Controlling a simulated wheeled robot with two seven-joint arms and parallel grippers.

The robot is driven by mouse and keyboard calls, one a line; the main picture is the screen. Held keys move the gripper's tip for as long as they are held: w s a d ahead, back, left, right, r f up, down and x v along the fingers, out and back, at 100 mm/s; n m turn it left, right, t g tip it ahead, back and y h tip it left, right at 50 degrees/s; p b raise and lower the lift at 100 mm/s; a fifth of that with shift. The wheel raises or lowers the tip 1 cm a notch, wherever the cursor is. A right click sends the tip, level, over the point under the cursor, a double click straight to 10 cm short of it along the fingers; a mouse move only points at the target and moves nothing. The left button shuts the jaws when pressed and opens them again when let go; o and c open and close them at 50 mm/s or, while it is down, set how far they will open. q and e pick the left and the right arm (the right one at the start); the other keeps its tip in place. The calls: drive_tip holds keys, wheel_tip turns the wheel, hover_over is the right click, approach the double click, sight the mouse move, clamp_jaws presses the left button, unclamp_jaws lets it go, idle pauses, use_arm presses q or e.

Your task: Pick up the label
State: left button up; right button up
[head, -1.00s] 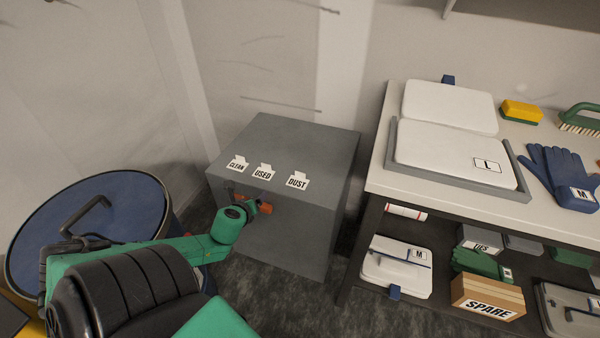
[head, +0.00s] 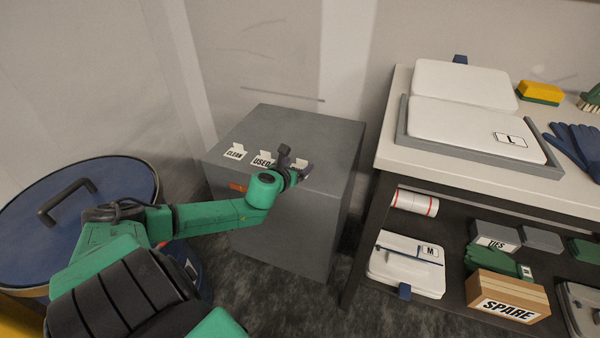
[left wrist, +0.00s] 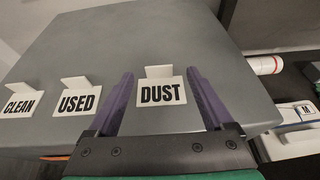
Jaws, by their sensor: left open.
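Three white labels stand in a row along the front edge of the grey cabinet top. In the left wrist view they read CLEAN (left wrist: 18,106), USED (left wrist: 77,102) and DUST (left wrist: 161,92), each with a small upright tab. My left gripper (left wrist: 159,76) is open, with its purple fingers on either side of the DUST label. I cannot tell whether they touch it. In the head view my left gripper (head: 294,162) is over the cabinet's front edge and mostly hides the DUST label. The CLEAN label (head: 235,152) and part of the USED label (head: 262,160) show to its left.
The grey cabinet (head: 310,130) stands against the wall. A blue-lidded drum (head: 110,185) is at the left. A bench (head: 385,150) at the right holds a tray with white packs; its lower shelf carries a SPARE box (head: 507,297) and other items. The cabinet top behind the labels is clear.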

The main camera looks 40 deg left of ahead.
sight(302, 161)
use_arm(q)
drive_tip(key=b+x, duration=0.1)
drive_tip(key=x, duration=0.3)
drive_tip(key=shift+a+f+b, duration=0.1)
drive_tip(key=shift+f+b, duration=0.15)
drive_tip(key=shift+b, duration=0.05)
drive_tip(key=shift+w+a+f, duration=0.1)
drive_tip(key=shift+w, duration=0.3)
clamp_jaws()
use_arm(e)
drive_tip(key=w+r, duration=0.1)
drive_tip(key=w+a+r, duration=0.1)
drive_tip(key=r, duration=0.1)
drive_tip(key=shift+w+r, duration=0.1)
drive_tip(key=shift+w, duration=0.1)
